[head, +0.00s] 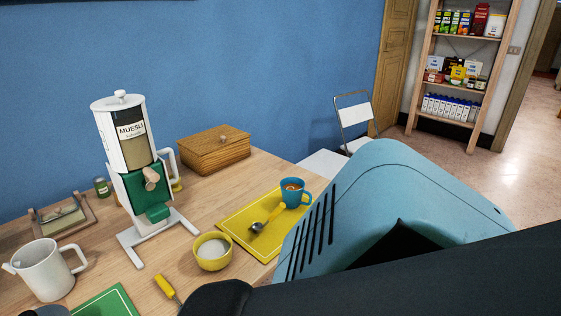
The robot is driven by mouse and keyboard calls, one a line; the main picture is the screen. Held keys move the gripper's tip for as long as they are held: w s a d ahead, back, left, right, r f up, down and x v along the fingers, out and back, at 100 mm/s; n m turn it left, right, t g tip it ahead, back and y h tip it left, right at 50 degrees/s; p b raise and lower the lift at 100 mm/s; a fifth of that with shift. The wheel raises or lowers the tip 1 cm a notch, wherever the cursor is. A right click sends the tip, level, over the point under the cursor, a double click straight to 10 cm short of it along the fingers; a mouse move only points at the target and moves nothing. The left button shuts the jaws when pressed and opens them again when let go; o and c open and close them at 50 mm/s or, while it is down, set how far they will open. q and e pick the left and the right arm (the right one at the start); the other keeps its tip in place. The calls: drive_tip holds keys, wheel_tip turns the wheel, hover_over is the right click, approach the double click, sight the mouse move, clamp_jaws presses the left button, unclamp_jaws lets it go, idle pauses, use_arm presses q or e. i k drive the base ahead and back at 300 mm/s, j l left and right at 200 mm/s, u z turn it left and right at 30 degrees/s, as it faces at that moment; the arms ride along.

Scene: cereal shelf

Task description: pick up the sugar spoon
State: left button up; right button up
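A spoon with a metal bowl and a yellow handle (273,213) lies on the yellow mat (241,217), its handle end beside the blue cup (293,193). A yellow bowl (212,260) with white contents, apparently sugar, stands at the mat's left corner. Another yellow handle (167,287) lies on the table at the front; its far end is hidden behind a dark part of mine. I cannot tell for sure which of the two is the sugar spoon. Neither gripper shows. A large blue-grey arm part, apparently mine, covers the right of the view.
A muesli dispenser (124,131) stands left of the mat, with a wooden box (214,150) behind. A white jug (46,270) and green mat (107,303) are at the front left. A white chair (353,120) and shelf (470,38) stand beyond the table.

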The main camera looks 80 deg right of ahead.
sight(257, 227)
drive_tip(key=z, duration=2.15)
